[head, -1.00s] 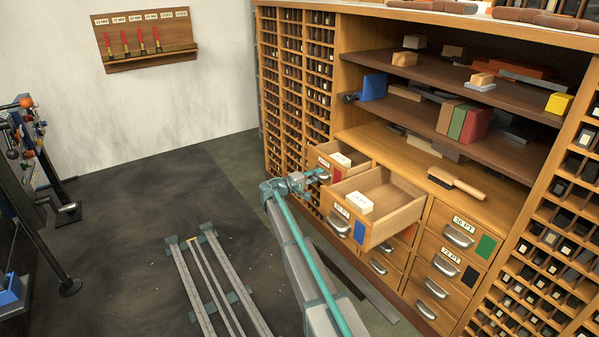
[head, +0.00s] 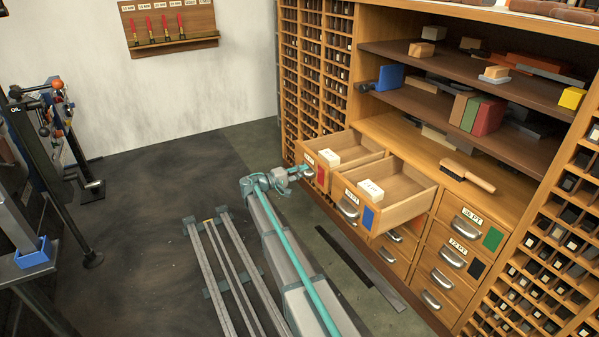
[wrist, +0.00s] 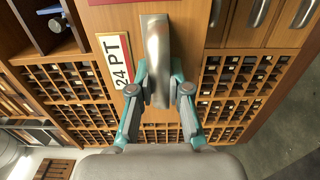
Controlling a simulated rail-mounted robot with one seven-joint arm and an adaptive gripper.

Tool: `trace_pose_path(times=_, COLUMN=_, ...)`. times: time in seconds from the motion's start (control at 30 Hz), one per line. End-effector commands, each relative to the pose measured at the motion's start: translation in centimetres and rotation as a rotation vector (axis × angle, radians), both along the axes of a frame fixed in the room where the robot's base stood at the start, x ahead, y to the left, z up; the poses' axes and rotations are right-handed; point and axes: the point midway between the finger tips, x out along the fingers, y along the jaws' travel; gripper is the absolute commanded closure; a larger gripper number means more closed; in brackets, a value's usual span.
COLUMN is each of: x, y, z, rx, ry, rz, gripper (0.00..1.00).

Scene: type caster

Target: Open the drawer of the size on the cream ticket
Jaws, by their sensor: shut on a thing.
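The left drawer with a red patch (head: 320,178) in the cabinet's top drawer row stands pulled out. My gripper (head: 305,173) is at its front. In the wrist view my gripper (wrist: 163,92) is shut on the silver handle (wrist: 156,45), a finger on each side. The label beside it reads 24 PT (wrist: 118,61). A pale labelled block (head: 329,157) sits in this drawer. The neighbouring drawer with a blue patch (head: 367,219) is also open, with another pale block (head: 371,190) at its front. I cannot tell which item is the cream ticket.
Closed drawers marked 36 PT (head: 470,223) and 72 PT (head: 455,255) are to the right. A brush (head: 467,175) lies on the counter. Floor rails (head: 222,275) lie left of my arm. A rack with red-handled tools (head: 170,28) hangs on the wall.

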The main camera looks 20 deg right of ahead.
Motion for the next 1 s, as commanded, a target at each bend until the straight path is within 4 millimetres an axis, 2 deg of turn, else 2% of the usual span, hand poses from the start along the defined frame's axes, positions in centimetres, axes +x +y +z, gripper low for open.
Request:
trace_pose_path(times=0.17, x=0.0, y=0.0, z=-0.1, rx=0.004, ry=0.0, rz=0.0, gripper=1.0)
trace_pose_path(times=0.2, x=0.0, y=0.0, z=-0.1, rx=0.004, ry=0.0, rz=0.0, gripper=0.77)
trace_pose_path(times=0.3, x=0.0, y=0.0, z=-0.1, rx=0.003, ry=0.0, rz=0.0, gripper=0.6)
trace_pose_path(times=0.33, x=0.0, y=0.0, z=-0.1, rx=0.003, ry=0.0, rz=0.0, gripper=0.57)
trace_pose_path(times=0.73, x=0.0, y=0.6, z=0.0, rx=0.001, ry=0.0, rz=0.001, gripper=0.57)
trace_pose_path(times=0.87, x=-0.3, y=2.1, z=0.0, rx=0.001, ry=0.0, rz=0.001, gripper=0.57)
trace_pose_path(times=1.0, x=-0.6, y=4.7, z=0.0, rx=0.001, ry=0.0, rz=0.002, gripper=0.57)
